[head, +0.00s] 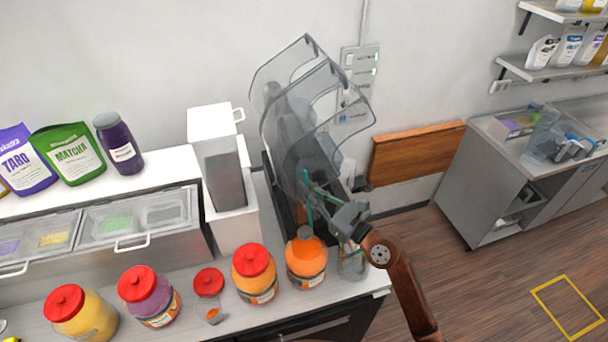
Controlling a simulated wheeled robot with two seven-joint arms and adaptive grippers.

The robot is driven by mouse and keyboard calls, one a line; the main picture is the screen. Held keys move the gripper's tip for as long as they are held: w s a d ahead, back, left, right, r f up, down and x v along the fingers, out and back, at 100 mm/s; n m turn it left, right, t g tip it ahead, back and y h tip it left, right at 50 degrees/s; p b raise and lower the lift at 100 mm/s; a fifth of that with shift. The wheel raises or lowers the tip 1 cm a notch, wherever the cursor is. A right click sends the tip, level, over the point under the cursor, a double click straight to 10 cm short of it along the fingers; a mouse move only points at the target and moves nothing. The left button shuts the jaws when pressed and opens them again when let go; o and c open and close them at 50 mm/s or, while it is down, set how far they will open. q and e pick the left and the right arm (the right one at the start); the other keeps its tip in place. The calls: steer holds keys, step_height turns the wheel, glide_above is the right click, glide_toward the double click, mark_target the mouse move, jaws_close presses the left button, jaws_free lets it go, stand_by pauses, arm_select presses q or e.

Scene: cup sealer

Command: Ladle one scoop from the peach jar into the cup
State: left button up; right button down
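The open jar of orange contents (306,268), which I take as the peach jar, stands near the right end of the counter without a red lid. My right gripper (320,198) is above and just right of its mouth. It appears shut on the thin teal handle of a ladle (308,214), which stands nearly upright over the jar. The ladle's bowl is hidden, so I cannot tell whether it is inside the jar or filled. A clear cup (352,266) stands right of the jar, partly hidden by my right arm. My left gripper is out of view.
Clear dispenser covers (318,100) rise close behind my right gripper. A white container (222,160) stands left of them. Open floor lies right of the counter.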

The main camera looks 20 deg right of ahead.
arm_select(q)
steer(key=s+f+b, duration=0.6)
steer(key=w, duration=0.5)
arm_select(e)
steer(key=b, duration=0.5)
glide_above(308, 236)
step_height(308, 236, down, 12)
steer(key=shift+f, duration=0.1)
steer(key=shift+f+b, duration=1.6)
steer(key=shift+f, duration=0.1)
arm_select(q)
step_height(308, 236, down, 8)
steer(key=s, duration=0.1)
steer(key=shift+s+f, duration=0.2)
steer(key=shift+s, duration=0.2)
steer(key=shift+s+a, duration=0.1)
